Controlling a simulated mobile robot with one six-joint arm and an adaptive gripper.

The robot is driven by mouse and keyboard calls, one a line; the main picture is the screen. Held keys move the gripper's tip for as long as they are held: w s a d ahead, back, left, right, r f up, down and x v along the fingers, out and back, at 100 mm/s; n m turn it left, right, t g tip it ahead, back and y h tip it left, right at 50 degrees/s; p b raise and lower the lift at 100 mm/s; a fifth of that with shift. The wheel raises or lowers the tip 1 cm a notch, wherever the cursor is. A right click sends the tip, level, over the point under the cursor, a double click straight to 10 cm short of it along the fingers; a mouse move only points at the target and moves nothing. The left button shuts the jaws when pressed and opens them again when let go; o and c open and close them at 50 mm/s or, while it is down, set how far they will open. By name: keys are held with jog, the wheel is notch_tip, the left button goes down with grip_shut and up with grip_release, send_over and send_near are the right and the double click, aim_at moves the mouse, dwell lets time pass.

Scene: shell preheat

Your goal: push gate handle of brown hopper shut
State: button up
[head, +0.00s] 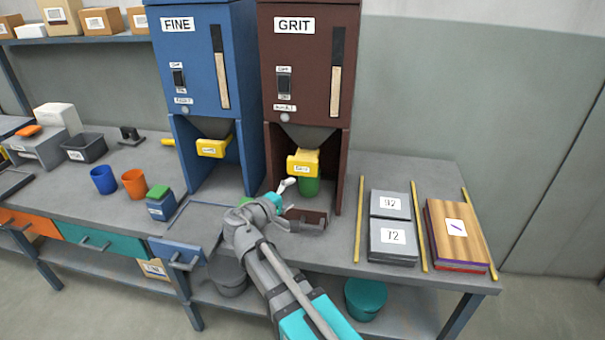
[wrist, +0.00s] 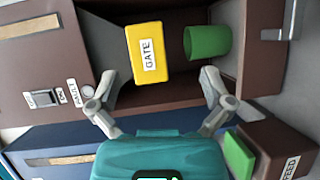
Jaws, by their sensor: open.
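The brown hopper (head: 307,65), labelled GRIT, stands at the back of the bench. Its yellow gate handle (head: 303,163) sits under the funnel, and in the wrist view the handle (wrist: 148,53) reads GATE. A green cup (head: 310,186) is below the handle, inside the hopper's lower bay; it also shows in the wrist view (wrist: 207,41). My gripper (head: 288,186) is in front of the handle and a little below it. In the wrist view its fingers (wrist: 155,87) are spread apart, with the handle ahead between them and nothing held. Whether a finger touches the handle is hard to tell.
The blue FINE hopper (head: 205,60) stands directly left, with its own yellow handle (head: 212,147). A small box with a green top (head: 160,203) and blue and orange cups (head: 134,183) are further left. Grey plates (head: 392,240) and a wooden board (head: 455,238) lie right.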

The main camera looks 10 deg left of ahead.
jog(key=n+t, duration=0.1)
jog(key=t, duration=0.1)
send_near(300, 169)
jog(key=s, duration=0.2)
jog(key=shift+s+a+r+y+b, duration=0.15)
jog(key=shift+a+r+y+b, duration=0.15)
jog(key=shift+a+y, duration=0.1)
jog(key=shift+d, duration=0.1)
jog(key=x, duration=1.4)
jog(key=shift+f, duration=0.15)
jog(key=shift+s, duration=0.1)
